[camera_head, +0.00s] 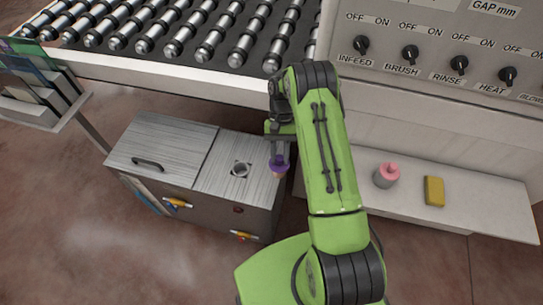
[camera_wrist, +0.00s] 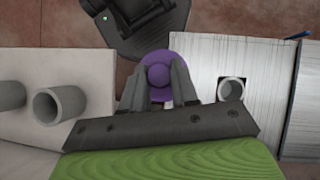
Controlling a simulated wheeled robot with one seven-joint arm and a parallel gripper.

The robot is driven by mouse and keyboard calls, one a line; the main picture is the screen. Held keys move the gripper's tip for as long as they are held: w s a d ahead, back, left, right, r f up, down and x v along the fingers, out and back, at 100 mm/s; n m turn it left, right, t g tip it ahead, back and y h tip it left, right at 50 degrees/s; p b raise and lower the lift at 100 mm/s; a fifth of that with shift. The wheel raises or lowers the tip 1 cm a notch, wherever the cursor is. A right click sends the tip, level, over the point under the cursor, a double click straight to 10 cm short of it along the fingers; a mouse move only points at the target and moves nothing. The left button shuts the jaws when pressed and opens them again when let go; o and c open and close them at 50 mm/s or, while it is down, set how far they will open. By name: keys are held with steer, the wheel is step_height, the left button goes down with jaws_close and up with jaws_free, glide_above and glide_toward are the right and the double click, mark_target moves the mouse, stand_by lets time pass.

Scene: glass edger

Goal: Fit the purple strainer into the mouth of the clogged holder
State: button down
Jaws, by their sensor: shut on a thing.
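My gripper (camera_head: 279,152) is shut on the purple strainer (camera_head: 279,168). In the wrist view the strainer (camera_wrist: 158,54) shows as a round purple disc with a raised knob between the fingers. The strainer is over the right edge of a metal cabinet top in the head view. A short grey round holder (camera_head: 240,169) with an open mouth sits in that top, to the left of the strainer and apart from it. The holder also shows in the wrist view (camera_wrist: 231,89), right of my gripper. Whether it is clogged cannot be seen.
The metal cabinet (camera_head: 165,150) has a handled lid on its left. A white shelf (camera_head: 485,205) holds a grey cup with a pink top (camera_head: 386,175) and a yellow block (camera_head: 434,191). The wrist view also shows grey tubes (camera_wrist: 60,103). A roller conveyor (camera_head: 185,40) stands behind.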

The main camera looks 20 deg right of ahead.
steer(key=s+d+r+m+t+p, duration=0.1)
steer(key=s+d+r+m+t, duration=0.1)
steer(key=d+r+m+t, duration=0.2)
steer(key=s+d+r+m+t+p, duration=0.1)
steer(key=d+r+m+t, duration=0.3)
steer(key=d+m, duration=0.5)
steer(key=s+d+r+m+t+y+p, duration=0.1)
steer(key=s+d+r+m+t, duration=0.2)
steer(key=m, duration=0.9)
steer(key=d+r+t, duration=0.1)
steer(key=d, duration=0.2)
steer(key=shift+s+d, duration=0.35)
steer(key=shift+s, duration=0.05)
steer(key=shift+r+p, duration=0.25)
steer(key=shift+p, duration=0.4)
step_height(320, 180, down, 6)
steer(key=b, duration=0.3)
steer(key=shift+f, duration=0.15)
steer(key=shift+p, duration=0.55)
step_height(320, 180, down, 6)
steer(key=b, duration=0.4)
steer(key=shift+f, duration=0.25)
stand_by(0.7)
steer(key=c, duration=0.8)
jaws_free()
